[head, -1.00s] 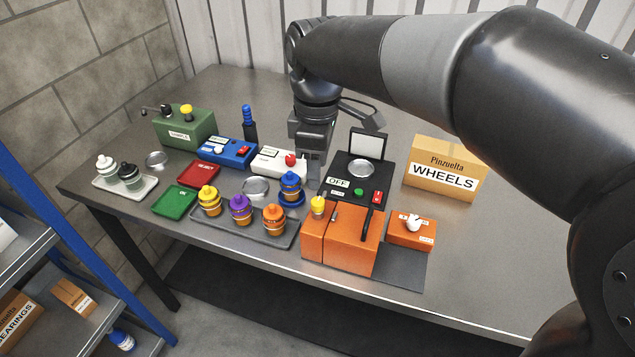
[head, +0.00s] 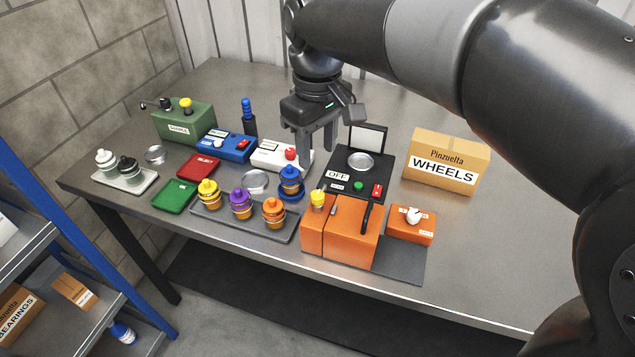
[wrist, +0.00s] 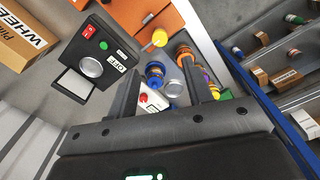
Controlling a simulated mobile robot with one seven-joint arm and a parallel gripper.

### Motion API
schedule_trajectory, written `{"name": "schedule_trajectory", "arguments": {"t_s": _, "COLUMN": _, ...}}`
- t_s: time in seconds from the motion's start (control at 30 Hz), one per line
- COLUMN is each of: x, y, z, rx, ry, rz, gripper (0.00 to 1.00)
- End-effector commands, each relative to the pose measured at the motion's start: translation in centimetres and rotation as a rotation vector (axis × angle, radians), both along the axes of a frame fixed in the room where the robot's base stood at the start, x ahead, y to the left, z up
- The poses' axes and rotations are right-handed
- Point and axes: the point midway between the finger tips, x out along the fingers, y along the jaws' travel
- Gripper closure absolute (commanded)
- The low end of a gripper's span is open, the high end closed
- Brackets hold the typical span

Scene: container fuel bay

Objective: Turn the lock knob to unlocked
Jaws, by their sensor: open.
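The lock knob (head: 413,215) is a white knob on top of a small orange box (head: 410,232) at the right front of the table in the head view. White labels lie beside the knob, too small to read. My gripper (head: 319,147) is open and empty, fingers pointing down, above the table behind the black OFF device, well to the left of and behind the knob. In the wrist view the two dark fingers (wrist: 164,92) are spread apart with nothing between them. The knob cannot be made out in the wrist view.
The larger orange box (head: 345,240) with a lever and yellow knob stands left of the lock box. The black OFF device (head: 340,189) and the WHEELS carton (head: 446,162) stand behind. Table right of the lock box is clear.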

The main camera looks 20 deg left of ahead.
Motion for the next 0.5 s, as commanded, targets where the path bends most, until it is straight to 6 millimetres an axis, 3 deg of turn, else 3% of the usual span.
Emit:
{"name": "schedule_trajectory", "arguments": {"t_s": 0.3, "x": 0.02, "y": -0.03, "z": -0.10, "rx": 0.000, "ry": 0.000, "rz": -0.620, "gripper": 0.54}}
{"name": "schedule_trajectory", "arguments": {"t_s": 0.5, "x": 0.03, "y": -0.03, "z": -0.13, "rx": -0.001, "ry": 0.001, "rz": -0.837, "gripper": 0.54}}
